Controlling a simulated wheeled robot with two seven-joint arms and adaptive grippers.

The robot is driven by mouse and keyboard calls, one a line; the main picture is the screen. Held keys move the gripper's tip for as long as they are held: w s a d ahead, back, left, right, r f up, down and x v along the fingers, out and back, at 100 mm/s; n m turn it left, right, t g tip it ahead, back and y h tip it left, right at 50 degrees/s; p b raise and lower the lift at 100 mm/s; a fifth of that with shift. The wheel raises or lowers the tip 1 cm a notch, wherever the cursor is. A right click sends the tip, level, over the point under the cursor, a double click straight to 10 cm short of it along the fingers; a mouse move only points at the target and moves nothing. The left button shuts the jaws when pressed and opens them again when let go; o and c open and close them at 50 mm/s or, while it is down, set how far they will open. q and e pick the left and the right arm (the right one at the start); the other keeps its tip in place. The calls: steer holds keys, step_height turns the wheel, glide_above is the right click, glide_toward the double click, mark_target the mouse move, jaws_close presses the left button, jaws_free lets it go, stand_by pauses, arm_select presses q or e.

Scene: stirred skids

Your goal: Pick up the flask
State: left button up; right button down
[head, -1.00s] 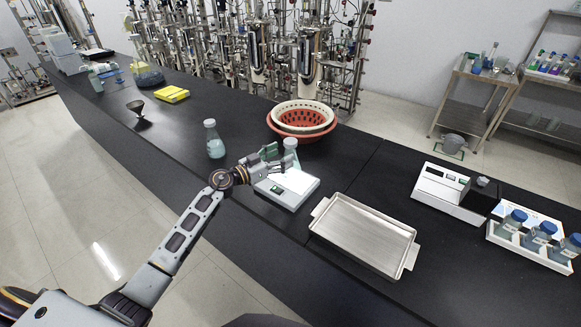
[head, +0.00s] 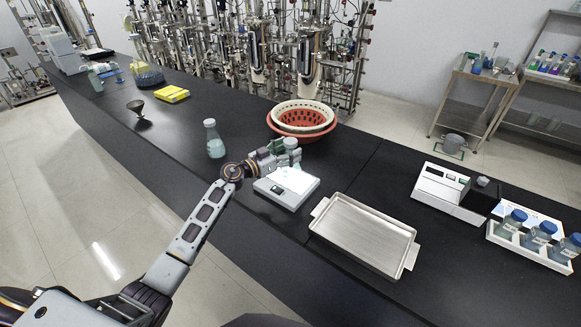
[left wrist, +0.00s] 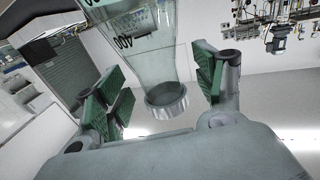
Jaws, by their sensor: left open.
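The flask is clear glass with a grey-white top (head: 291,143). It stands at the white-grey bench device (head: 287,187), and its lower part is mostly hidden by my gripper in the head view. My left gripper (head: 284,153) is at the flask, its jaws open. In the left wrist view the flask (left wrist: 140,40), with printed markings, appears inverted, its rim lying between the green-padded fingers of the gripper (left wrist: 160,92). Gaps show between the pads and the neck. My right gripper is not in view.
A bottle with pale liquid (head: 215,139) stands left of my gripper. Red and white baskets (head: 302,132) are behind it. A metal tray (head: 345,248) lies to the right, near the front edge. Black bench is clear between the bottle and the funnel (head: 138,110).

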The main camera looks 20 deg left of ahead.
arm_select(q)
steer(key=shift+w+d, duration=0.45)
steer(key=shift+w, duration=0.15)
jaws_close()
steer(key=shift+r, duration=0.1)
stand_by(0.3)
